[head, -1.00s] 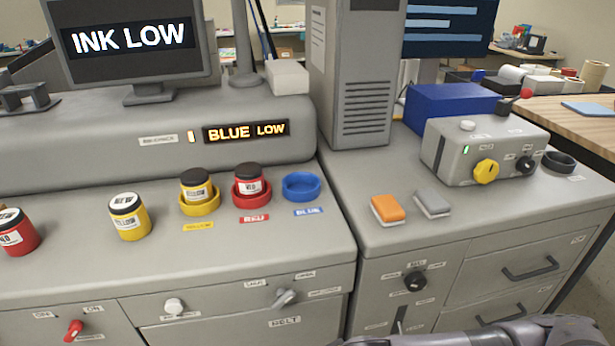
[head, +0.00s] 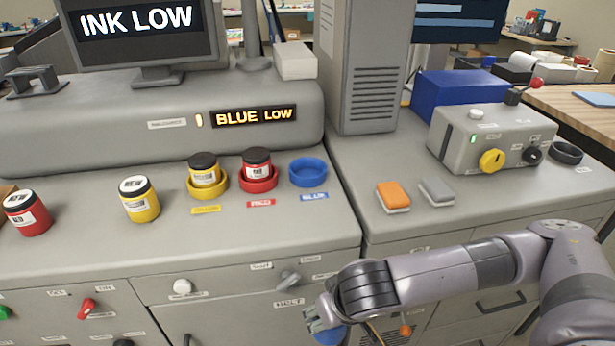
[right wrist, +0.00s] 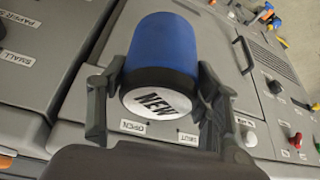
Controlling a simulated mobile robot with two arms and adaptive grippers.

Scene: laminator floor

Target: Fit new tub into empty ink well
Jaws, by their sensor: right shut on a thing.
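The empty blue ink well (head: 308,174) is a shallow blue ring on the counter, with a blue label in front. My right gripper (head: 322,322) is low at the front of the cabinet, below the counter top. It is shut on a blue tub (head: 329,335), which shows only partly in the head view. In the right wrist view the blue tub (right wrist: 168,52) has a black lid end marked NEW and sits between the two fingers. Yellow (head: 204,168) and red (head: 257,170) tubs stand in their own wells left of the blue one. My left gripper is not in view.
Loose yellow (head: 139,199) and red (head: 27,213) tubs stand on the counter at left. Orange (head: 393,197) and grey (head: 437,192) blocks and a control box (head: 490,138) are at right. A display (head: 253,117) reads BLUE LOW. Counter space before the blue well is clear.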

